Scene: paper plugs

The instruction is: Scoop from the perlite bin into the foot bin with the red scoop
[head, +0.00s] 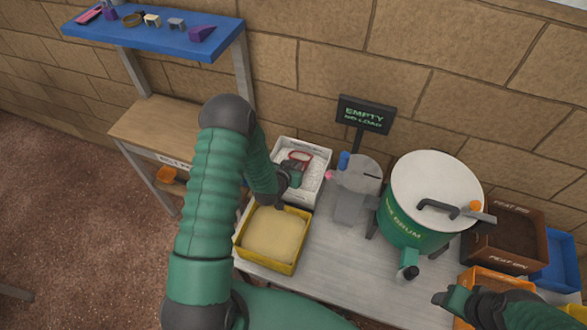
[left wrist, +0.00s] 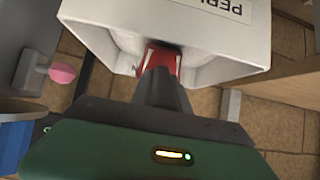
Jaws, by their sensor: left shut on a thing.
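The white perlite bin (head: 322,184) stands at the back left of the table. Its label, partly cut off, shows in the left wrist view (left wrist: 228,8). The red scoop (head: 299,157) is at this bin, and its red part also shows at my fingertips in the left wrist view (left wrist: 168,58). My left gripper (head: 291,178) is over the bin's near part, shut on the red scoop. The scoop's far end is hidden in the wrist view. I cannot read a foot bin label. My right gripper (head: 452,300) is at the lower right, far from the scoop; its jaws are unclear.
A yellow bin (head: 265,267) of pale material stands in front of the perlite bin. A grey device (head: 352,190), a green drum (head: 405,225) with white lid, brown (head: 490,255) and orange (head: 484,276) bins and a blue bin (head: 562,262) stand rightward. A sign (head: 366,114) stands behind.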

